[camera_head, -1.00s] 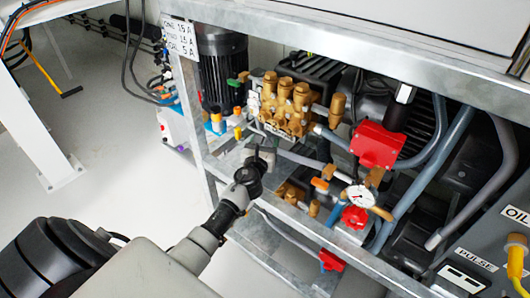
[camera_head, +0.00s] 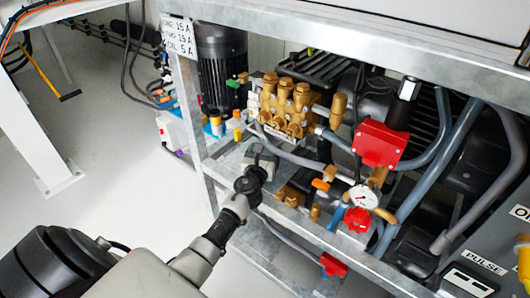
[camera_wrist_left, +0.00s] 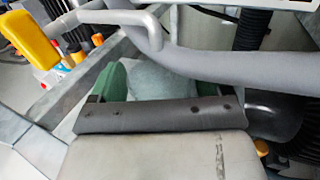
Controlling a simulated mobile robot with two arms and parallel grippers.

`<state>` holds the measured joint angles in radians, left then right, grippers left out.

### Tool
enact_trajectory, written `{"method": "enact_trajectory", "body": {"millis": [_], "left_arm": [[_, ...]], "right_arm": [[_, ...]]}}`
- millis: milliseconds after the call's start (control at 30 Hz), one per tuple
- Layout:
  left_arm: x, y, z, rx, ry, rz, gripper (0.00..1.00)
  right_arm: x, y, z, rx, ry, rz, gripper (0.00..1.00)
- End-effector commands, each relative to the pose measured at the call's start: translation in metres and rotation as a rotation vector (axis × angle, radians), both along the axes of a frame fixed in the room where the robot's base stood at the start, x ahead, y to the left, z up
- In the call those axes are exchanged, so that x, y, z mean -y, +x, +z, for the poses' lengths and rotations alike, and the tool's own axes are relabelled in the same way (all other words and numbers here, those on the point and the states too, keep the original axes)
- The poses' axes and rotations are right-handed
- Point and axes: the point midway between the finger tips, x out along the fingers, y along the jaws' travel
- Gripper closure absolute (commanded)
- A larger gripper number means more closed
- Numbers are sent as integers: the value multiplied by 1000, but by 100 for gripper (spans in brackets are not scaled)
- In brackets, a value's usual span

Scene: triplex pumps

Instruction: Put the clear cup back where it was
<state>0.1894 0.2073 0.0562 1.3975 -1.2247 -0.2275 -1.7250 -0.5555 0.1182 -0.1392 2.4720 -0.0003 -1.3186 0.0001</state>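My left gripper (camera_head: 262,158) is inside the metal pump frame, low in front of the brass pump, in the head view. In the left wrist view its two green fingers (camera_wrist_left: 160,82) stand wide apart. A pale, see-through clear cup (camera_wrist_left: 160,80) fills the space between them and appears to touch both fingers. Its lower part is hidden behind the dark gripper bar. In the head view the cup is too small to make out clearly. My right gripper is in neither view.
The brass pump (camera_head: 288,104) is just behind the gripper. A grey hose (camera_wrist_left: 215,70) crosses close above the fingers in the wrist view. A red box (camera_head: 378,144) and a pressure gauge (camera_head: 363,197) are to the right. Open floor (camera_head: 110,150) lies left of the frame.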

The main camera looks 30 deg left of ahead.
Motion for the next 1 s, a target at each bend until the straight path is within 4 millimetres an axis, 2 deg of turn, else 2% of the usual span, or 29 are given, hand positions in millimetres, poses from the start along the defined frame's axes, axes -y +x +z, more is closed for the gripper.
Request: {"method": "enact_trajectory", "body": {"millis": [367, 467, 600, 733, 1000], "left_arm": [[0, 0, 1, 0, 0, 0, 15], [0, -2, 4, -1, 1, 0, 15], [10, -30, 4, -3, 0, -1, 15], [19, -59, 3, -3, 1, -2, 15], [34, -103, 2, -2, -2, -1, 15]], "right_arm": [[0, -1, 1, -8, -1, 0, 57], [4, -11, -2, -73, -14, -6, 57], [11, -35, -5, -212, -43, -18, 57], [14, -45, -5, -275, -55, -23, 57], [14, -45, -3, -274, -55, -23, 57]]}}
